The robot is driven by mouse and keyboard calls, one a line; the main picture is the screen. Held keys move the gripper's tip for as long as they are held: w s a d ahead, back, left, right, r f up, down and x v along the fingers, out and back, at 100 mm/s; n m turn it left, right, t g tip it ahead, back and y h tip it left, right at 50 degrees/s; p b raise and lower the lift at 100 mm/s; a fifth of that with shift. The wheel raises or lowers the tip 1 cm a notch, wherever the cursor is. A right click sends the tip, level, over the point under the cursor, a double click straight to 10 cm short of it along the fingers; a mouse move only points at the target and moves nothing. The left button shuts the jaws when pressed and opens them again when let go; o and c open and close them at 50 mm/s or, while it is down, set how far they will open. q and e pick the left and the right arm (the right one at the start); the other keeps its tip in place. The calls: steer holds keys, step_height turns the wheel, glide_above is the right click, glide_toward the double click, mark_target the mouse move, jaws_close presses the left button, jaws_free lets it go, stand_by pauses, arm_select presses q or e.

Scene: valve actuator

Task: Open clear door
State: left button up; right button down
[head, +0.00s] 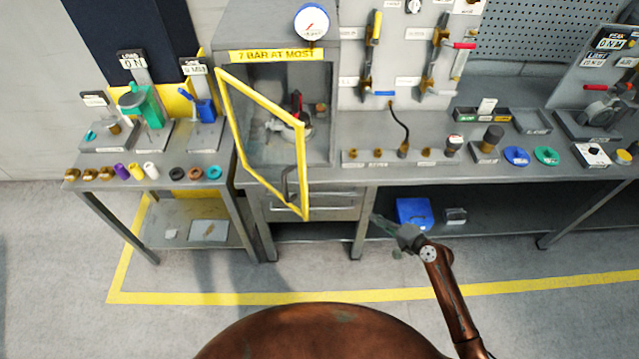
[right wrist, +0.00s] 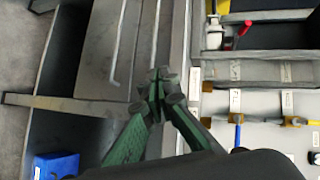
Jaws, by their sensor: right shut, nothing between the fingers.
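The clear door (head: 303,160) is a see-through panel in a yellow frame on the grey cabinet (head: 262,35). In the head view it stands ajar, its right edge swung out toward me over the bench front. A dark handle (head: 286,186) is near its lower right part. A valve with a red lever (head: 297,105) shows inside the cabinet. My right gripper (head: 380,222) is shut and empty, low in front of the bench, right of the door and apart from it. Its closed fingertips (right wrist: 160,85) show in the right wrist view. My left gripper is not in view.
Drawers (head: 325,203) lie under the cabinet, right behind the door's lower edge. A blue box (head: 414,212) sits on the lower shelf near my right gripper. Several small parts line the bench front to the right. The floor in front is clear.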

steer(key=s+a+r+n+g+y, duration=0.1)
steer(key=s+a+r+y, duration=0.3)
steer(key=r, duration=0.7)
steer(key=w+a+r+n+g+y, duration=0.1)
steer(key=a+r+y, duration=0.1)
steer(key=a+r, duration=0.65)
steer(key=w+a+r+p, duration=0.2)
steer(key=a+p, duration=0.3)
steer(key=a, duration=0.4)
steer(key=shift+w, duration=0.1)
